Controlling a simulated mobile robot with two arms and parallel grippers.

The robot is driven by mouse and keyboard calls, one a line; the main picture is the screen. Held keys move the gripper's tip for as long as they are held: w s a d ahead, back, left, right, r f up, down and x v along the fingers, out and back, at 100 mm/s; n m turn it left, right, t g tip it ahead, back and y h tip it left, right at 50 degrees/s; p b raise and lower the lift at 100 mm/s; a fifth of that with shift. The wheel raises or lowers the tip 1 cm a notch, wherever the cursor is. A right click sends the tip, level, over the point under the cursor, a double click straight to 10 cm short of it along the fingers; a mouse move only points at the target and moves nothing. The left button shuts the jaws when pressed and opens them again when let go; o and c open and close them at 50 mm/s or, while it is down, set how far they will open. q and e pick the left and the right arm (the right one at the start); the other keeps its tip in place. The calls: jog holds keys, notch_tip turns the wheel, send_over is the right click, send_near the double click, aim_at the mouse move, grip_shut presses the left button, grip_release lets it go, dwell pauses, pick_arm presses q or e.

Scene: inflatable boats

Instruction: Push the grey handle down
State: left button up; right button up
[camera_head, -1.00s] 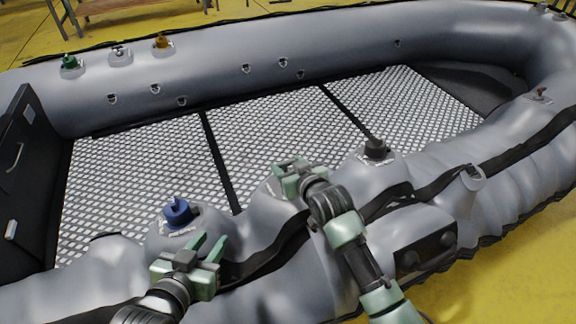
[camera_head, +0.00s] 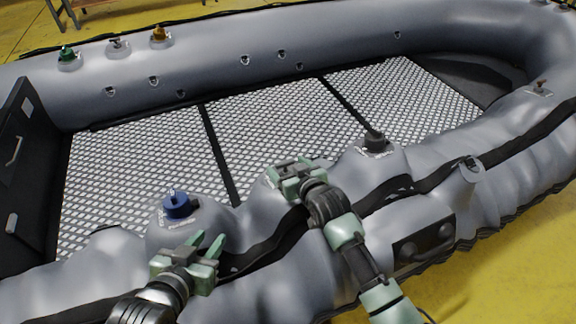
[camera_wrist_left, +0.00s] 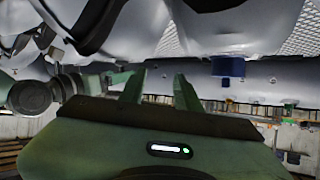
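A dark grey valve handle (camera_head: 375,142) stands upright on the near tube, right of my right gripper. A lighter grey valve handle (camera_head: 118,44) stands on the far tube between a green one and an orange one. I cannot tell which the task means. My left gripper (camera_head: 206,246) is open and empty, below and right of a blue valve handle (camera_head: 177,207) on the near tube. In the left wrist view its two fingers (camera_wrist_left: 160,88) stand apart, with the blue handle (camera_wrist_left: 228,67) beyond to the right. My right gripper (camera_head: 292,174) is over the near tube; its finger gap is unclear.
The grey inflatable boat's far tube (camera_head: 330,40) carries a green handle (camera_head: 67,54) and an orange handle (camera_head: 159,35). A patterned metal floor (camera_head: 270,140) lies between the tubes. A black board (camera_head: 30,130) closes the left end. Yellow floor (camera_head: 530,255) is clear at lower right.

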aim_at(286, 165)
jog(key=shift+s+r, duration=0.1)
jog(key=shift+r, duration=0.05)
